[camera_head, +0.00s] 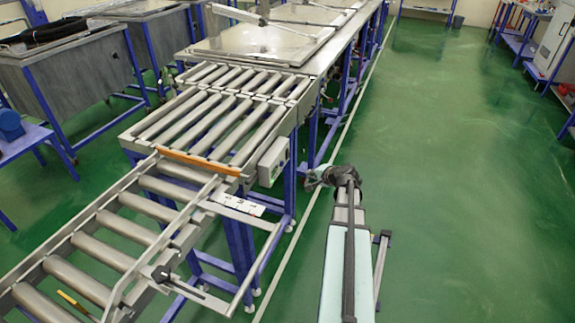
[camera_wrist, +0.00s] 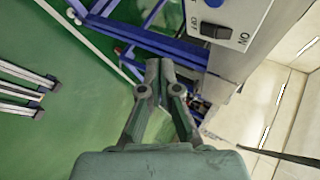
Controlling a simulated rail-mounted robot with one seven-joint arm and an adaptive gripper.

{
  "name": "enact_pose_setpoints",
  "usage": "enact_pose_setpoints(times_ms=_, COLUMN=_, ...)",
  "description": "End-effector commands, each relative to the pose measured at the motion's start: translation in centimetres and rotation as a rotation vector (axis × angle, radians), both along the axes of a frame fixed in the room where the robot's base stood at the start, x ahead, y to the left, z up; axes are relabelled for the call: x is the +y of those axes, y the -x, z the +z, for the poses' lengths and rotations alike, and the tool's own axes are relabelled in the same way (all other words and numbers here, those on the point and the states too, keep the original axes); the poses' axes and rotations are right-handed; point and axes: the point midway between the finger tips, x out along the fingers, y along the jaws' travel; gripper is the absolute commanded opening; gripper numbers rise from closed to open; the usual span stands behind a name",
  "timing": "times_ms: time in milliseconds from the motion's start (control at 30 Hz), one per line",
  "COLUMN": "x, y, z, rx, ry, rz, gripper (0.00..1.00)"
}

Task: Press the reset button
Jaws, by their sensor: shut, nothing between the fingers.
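A grey control box (camera_head: 272,162) is fixed to the side of the roller conveyor in the head view. In the wrist view, its panel (camera_wrist: 222,22) shows at the upper right, with ON and OFF lettering and a blue button (camera_wrist: 213,3) cut by the top edge. I cannot tell which control is the reset button. My gripper (camera_wrist: 159,65) is shut and empty, with its fingertips left of and below the panel, apart from it. In the head view, my gripper (camera_head: 316,178) is small and dark, to the right of the box.
The roller conveyor (camera_head: 205,115) on blue legs runs along the left, with a metal bracket (camera_head: 245,208) jutting out below the box. Grey tanks (camera_head: 75,85) stand at the upper left. The green floor (camera_head: 450,150) to the right is clear.

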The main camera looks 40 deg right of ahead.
Motion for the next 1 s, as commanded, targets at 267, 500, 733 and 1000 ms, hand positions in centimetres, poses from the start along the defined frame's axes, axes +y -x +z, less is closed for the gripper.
enact_pose_setpoints(times_ms=267, x=-0.7, y=0.0, z=0.6, rx=-0.015, ry=-0.002, rz=-0.015, gripper=0.00)
enact_pose_setpoints(times_ms=500, x=-0.7, y=0.0, z=0.6, rx=-0.014, ry=-0.001, rz=-0.015, gripper=0.00)
enact_pose_setpoints(times_ms=733, x=0.0, y=-1.2, z=0.7, rx=-0.012, ry=-0.001, rz=-0.014, gripper=0.00)
enact_pose_setpoints(times_ms=1000, x=1.8, y=-4.1, z=0.8, rx=-0.011, ry=-0.001, rz=-0.013, gripper=0.00)
